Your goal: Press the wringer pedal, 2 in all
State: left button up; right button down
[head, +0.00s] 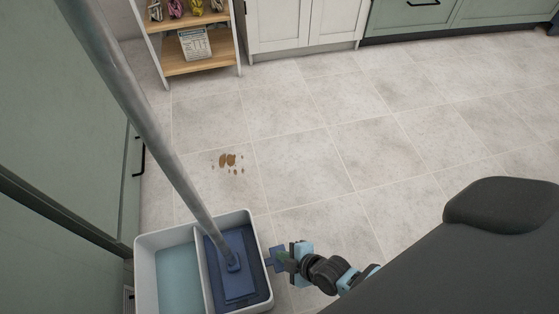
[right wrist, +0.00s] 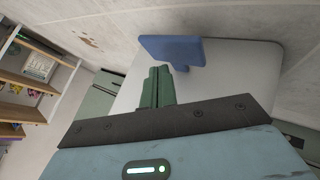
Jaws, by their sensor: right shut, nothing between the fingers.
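The wringer pedal is a blue plate (head: 275,259) sticking out from the right side of the mop bucket (head: 262,238). It also shows in the right wrist view (right wrist: 172,50), in front of the pale bucket wall. My right gripper (head: 283,257) is shut and empty, its fingertips at the pedal. In the right wrist view its green fingers (right wrist: 160,86) are together, close to the pedal's lower edge; I cannot tell whether they touch. The bucket's right compartment holds a blue mop head (head: 238,285) on a grey handle (head: 165,140). My left gripper is not in view.
The bucket's left compartment holds pale blue water (head: 178,280). A brown spill (head: 228,161) lies on the tiles beyond the bucket. Green cabinets (head: 60,110) stand at left, and a wooden shelf (head: 200,66) at the back. The tiled floor (head: 360,130) is clear at middle and right.

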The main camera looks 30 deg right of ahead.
dwell(0.3)
dwell(0.9)
jog(key=shift+f, duration=0.1)
dwell(0.5)
jog(key=shift+f+b, duration=0.35)
jog(key=shift+b, duration=0.05)
jog(key=shift+f+b, duration=0.75)
jog(key=shift+b, duration=0.15)
dwell(0.8)
jog(key=shift+s+d+f, duration=0.1)
jog(key=shift+f, duration=0.55)
dwell(0.6)
